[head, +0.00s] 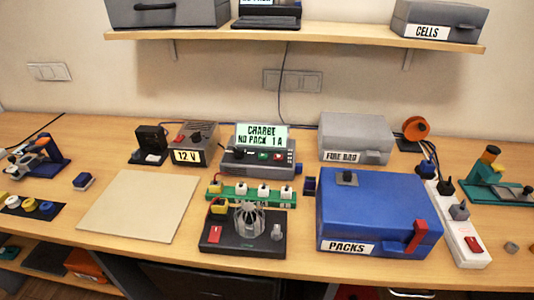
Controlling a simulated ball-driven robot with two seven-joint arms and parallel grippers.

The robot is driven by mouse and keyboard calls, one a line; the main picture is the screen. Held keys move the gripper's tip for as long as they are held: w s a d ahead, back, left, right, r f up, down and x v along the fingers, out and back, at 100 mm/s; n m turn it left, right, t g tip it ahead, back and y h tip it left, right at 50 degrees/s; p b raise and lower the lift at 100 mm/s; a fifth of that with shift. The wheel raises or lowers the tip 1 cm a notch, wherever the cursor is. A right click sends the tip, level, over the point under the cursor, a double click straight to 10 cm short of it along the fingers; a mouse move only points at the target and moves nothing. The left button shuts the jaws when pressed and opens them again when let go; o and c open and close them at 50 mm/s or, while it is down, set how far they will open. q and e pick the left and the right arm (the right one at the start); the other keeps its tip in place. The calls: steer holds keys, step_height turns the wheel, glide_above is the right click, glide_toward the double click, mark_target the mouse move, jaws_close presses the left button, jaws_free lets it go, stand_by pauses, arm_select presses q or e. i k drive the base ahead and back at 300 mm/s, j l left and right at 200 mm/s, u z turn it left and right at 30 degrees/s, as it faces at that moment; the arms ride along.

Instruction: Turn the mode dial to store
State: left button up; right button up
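The grey charger (229,162) stands at the back middle of the table. Its raised display (262,135) reads "CHARGE NO PACK 1A". Small buttons and what looks like a dark round knob sit on its front panel; the knob is too small to read its pointer or any labels, so I cannot tell for sure that it is the mode dial. Neither my left nor my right gripper is in view.
A blue PACKS box (380,205) stands right of centre, with a grey FIRE BAG box (356,140) behind it. A green strip (232,192) and a dark board with a caged device (248,222) lie before the charger. A beige mat (142,207) is clear.

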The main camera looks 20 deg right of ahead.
mark_target(239, 154)
steer(key=l+z, duration=0.2)
steer(key=z, duration=0.25)
steer(key=l+z, duration=0.2)
steer(key=z, duration=0.3)
steer(key=l+z, duration=0.2)
steer(key=z, duration=0.25)
